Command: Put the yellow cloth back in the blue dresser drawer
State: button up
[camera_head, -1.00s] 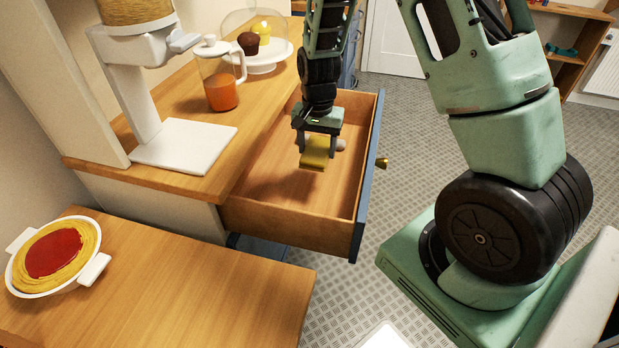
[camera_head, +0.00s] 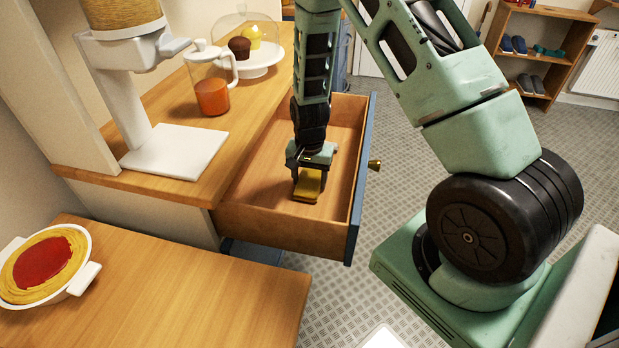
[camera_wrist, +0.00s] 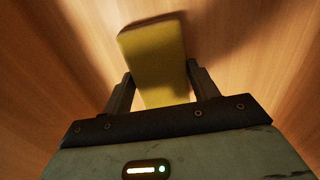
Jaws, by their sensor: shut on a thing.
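The blue dresser drawer (camera_head: 337,236) is pulled open and has a wooden inside and a brass knob. My gripper (camera_head: 308,192) is inside the drawer, pointing down, shut on the folded yellow cloth (camera_head: 306,188). In the wrist view the yellow cloth (camera_wrist: 152,50) lies between the two fingers (camera_wrist: 158,85) and sticks out beyond them, close over the wooden drawer bottom (camera_wrist: 255,45). I cannot tell whether the cloth touches the bottom. The rest of the drawer looks empty.
On the dresser top stand a white dispenser (camera_head: 175,148), a jug of orange liquid (camera_head: 212,97) and a domed cake stand (camera_head: 262,62). A pasta dish (camera_head: 42,268) sits on the lower table (camera_head: 190,295). A shoe shelf (camera_head: 545,40) stands far right.

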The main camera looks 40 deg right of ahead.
aim_at(309, 180)
jog(key=shift+f, duration=0.15)
jog(key=o, duration=0.9)
jog(key=shift+o, duration=0.2)
notch_tip(309, 180, up, 12)
jog(key=s+a+r+n+y, duration=0.1)
jog(key=s+a+r+n, duration=0.3)
jog(key=a, duration=0.4)
jog(key=s+a+r+n, duration=0.3)
jog(key=a+r+n, duration=0.1)
jog(key=a, duration=0.4)
jog(key=s+a+r+n, duration=0.2)
jog(key=s+a+n, duration=0.2)
jog(key=s, duration=0.4)
jog(key=s+a+r+n, duration=0.3)
jog(key=s+n, duration=0.3)
jog(key=s, duration=0.3)
jog(key=shift+a+p, duration=0.35)
jog(key=shift+a, duration=0.5)
